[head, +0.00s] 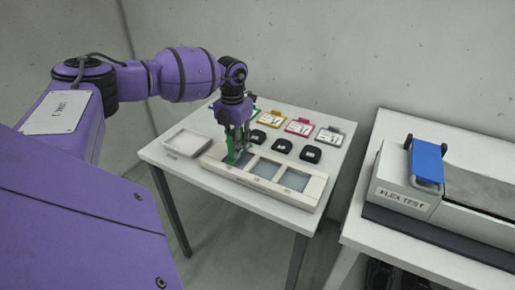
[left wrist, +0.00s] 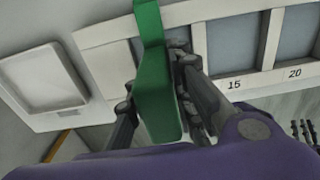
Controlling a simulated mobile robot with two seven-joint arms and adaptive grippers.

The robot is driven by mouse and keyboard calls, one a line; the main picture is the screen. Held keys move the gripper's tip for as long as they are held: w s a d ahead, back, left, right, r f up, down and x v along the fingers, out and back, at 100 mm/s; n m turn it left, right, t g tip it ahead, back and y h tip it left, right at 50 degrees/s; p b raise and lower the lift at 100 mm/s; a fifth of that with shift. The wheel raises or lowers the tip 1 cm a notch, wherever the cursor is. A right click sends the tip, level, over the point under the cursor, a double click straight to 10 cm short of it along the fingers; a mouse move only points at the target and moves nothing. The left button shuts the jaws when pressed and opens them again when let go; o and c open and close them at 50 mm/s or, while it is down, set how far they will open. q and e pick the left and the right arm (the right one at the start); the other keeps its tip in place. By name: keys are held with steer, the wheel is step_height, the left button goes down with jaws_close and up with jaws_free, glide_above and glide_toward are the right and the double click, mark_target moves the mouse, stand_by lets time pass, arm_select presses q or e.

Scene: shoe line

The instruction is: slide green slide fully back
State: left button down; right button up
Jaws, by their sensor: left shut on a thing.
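The green slide (head: 231,158) stands at the left end of a long pale frame (head: 262,189) with window-like compartments on the white table. My left gripper (head: 238,146) points down from above and is shut on its upright green part. In the left wrist view the green slide (left wrist: 157,85) runs between the two dark fingers (left wrist: 153,102), which touch its sides. Two grey-blue compartments to its right are uncovered, above the labels 15 and 20 in the wrist view. The gripper hides part of the slide and the leftmost compartment. My right gripper is not in view.
A shallow white tray (head: 186,143) lies left of the frame. Several black pieces (head: 283,146) and a yellow (head: 272,119), a pink (head: 299,126) and a grey card holder (head: 329,136) lie behind it. A FLEX TEST machine (head: 404,194) with a blue part (head: 427,161) stands at right.

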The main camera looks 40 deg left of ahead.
arm_select(q)
steer(key=a, duration=0.2)
steer(key=s+a, duration=0.1)
steer(key=a, duration=0.3)
steer(key=shift+s+a+b, duration=0.15)
steer(key=shift+s+b, duration=0.15)
steer(key=shift+b, duration=0.1)
steer(key=shift+s+a, duration=0.15)
steer(key=shift+a, duration=0.45)
steer(key=c, duration=1.9)
jaws_free()
steer(key=shift+r, duration=0.1)
steer(key=o, duration=0.4)
steer(key=shift+a, duration=0.15)
steer(key=shift+r, duration=0.15)
step_height(320, 180, up, 12)
steer(key=shift+f, duration=0.2)
